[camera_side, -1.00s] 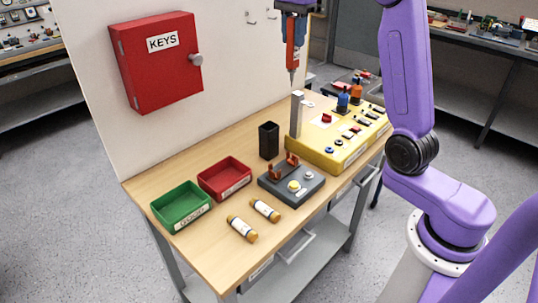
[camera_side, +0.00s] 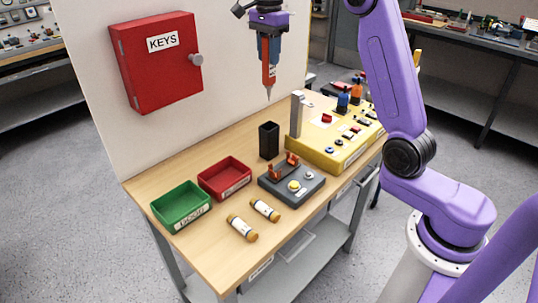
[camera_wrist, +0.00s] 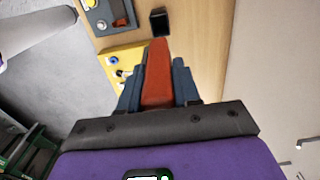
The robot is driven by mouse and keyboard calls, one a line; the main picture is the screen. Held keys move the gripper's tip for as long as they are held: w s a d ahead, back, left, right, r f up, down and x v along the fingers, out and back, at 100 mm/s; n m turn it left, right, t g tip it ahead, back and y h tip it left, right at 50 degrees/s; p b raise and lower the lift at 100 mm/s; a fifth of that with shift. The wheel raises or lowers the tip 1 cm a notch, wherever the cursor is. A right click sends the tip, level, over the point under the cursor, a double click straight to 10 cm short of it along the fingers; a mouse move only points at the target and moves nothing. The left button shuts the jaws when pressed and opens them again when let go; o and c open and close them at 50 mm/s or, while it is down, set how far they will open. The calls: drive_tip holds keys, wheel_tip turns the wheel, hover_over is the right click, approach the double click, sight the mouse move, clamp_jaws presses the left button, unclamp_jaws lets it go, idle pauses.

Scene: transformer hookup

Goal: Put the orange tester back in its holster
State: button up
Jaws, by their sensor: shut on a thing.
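The orange tester (camera_side: 269,76) is held upright in my gripper (camera_side: 269,50), its thin dark tip pointing down. My gripper is shut on it, with a blue-grey finger on each side; this also shows in the wrist view, where the tester (camera_wrist: 157,75) sits between the fingers. The holster looks to be the black open-topped square cup (camera_side: 269,141) standing on the bench. The tester's tip hangs above the cup, clear of it, nearly in line with it in the side view. The cup also shows in the wrist view (camera_wrist: 159,22), beyond the tester's end.
A yellow panel (camera_side: 340,150) with a grey upright post (camera_side: 296,115) stands right of the cup. A dark fuse fixture (camera_side: 292,184) is in front. Red (camera_side: 225,179) and green (camera_side: 181,207) trays and two fuses (camera_side: 242,228) lie left and front. A red key box (camera_side: 158,62) hangs behind.

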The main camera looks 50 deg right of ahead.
wheel_tip(320, 180, down, 19)
idle(0.7)
drive_tip(key=o, duration=1.1)
drive_tip(key=shift+f, duration=0.1)
drive_tip(key=shift+c, duration=0.2)
